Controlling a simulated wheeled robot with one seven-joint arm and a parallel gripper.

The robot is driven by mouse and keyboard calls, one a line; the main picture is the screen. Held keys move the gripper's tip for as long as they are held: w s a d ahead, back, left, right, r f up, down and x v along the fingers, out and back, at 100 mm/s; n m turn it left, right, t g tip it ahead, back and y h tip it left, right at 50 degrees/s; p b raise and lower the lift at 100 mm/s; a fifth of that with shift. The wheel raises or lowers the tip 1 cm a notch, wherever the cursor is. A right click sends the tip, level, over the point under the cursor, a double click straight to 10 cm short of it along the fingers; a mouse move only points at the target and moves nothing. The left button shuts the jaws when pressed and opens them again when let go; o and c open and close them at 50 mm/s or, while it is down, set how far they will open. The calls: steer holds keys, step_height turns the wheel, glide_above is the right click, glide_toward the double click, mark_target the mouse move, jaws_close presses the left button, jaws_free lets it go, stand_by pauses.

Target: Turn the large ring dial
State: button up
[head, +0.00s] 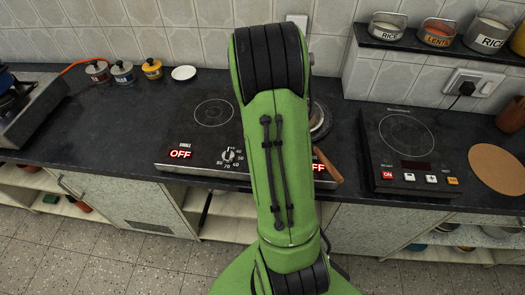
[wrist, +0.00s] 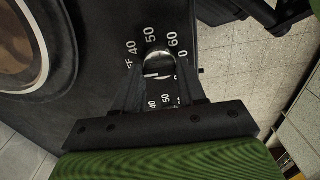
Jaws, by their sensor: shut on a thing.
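In the wrist view, a round dial (wrist: 156,62) with a bright curved edge and a pale pointer line sits on the cooktop's dark front panel. White numbers such as 40, 50 and 60 stand around it. My gripper (wrist: 158,80) is shut on this dial, one dark finger on each side. The fingers hide part of its rim and some numbers. In the head view, my green arm covers the gripper and this dial. The steel-fronted double cooktop (head: 212,92) shows there, with another numbered dial (head: 229,155) and a red OFF display (head: 180,154).
A pan with a wooden handle (head: 327,167) is partly hidden behind my arm on the right burner. A single black cooktop (head: 405,165) and a round cork mat (head: 495,168) lie to the right. Small jars (head: 123,72) and a white dish (head: 183,73) stand along the back left.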

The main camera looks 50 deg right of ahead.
steer(key=shift+n, duration=0.3)
steer(key=o, duration=1.1)
steer(key=shift+c, duration=0.2)
step_height(320, 180, up, 16)
steer(key=p, duration=0.4)
steer(key=shift+f, duration=0.15)
